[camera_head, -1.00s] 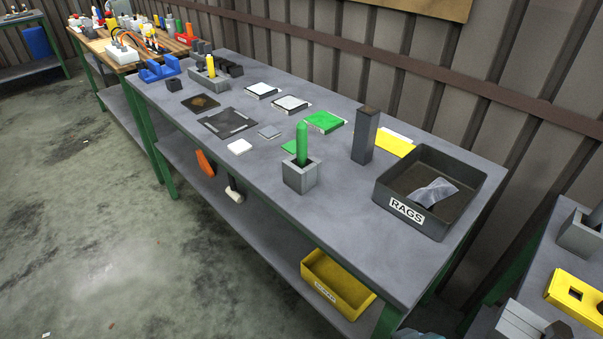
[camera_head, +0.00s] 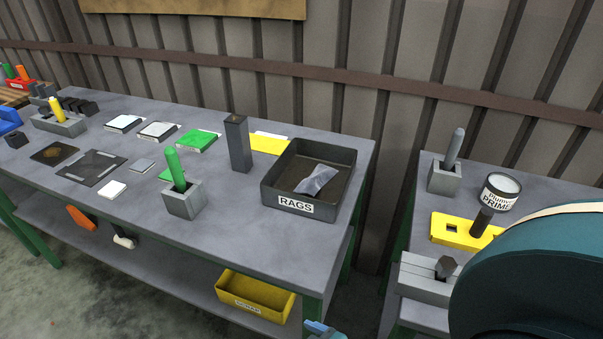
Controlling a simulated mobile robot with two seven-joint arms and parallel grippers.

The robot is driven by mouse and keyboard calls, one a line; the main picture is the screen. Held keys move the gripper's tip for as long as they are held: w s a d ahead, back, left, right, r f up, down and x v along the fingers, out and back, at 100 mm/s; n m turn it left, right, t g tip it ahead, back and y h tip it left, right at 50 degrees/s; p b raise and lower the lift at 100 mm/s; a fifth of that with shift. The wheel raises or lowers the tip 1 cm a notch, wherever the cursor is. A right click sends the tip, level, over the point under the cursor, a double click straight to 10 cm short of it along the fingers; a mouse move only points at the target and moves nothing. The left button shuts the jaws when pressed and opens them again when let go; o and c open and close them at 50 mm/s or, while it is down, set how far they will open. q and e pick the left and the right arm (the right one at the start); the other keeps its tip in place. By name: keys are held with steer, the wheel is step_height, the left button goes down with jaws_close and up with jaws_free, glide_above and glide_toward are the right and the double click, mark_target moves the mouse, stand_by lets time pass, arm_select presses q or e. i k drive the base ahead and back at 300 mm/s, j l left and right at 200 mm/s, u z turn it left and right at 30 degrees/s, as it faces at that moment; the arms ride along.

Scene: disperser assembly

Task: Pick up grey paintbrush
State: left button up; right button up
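The grey paintbrush appears to be the grey rounded handle (camera_head: 454,147) standing upright, slightly tilted, in a square grey holder (camera_head: 444,180) on the right-hand table. Its lower end is hidden inside the holder. A similar green handle (camera_head: 175,168) stands in another grey holder (camera_head: 184,200) on the long table. Neither of my grippers is recognisable in the view.
A primer can (camera_head: 500,190), a yellow block (camera_head: 456,232) and a grey clamp-like block (camera_head: 425,278) stand near the holder. A large teal shape (camera_head: 530,275) covers the lower right. A black RAGS bin (camera_head: 280,190) sits on the long table. A gap separates the tables.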

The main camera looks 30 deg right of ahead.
mark_target(459, 134)
steer(key=z, duration=1.95)
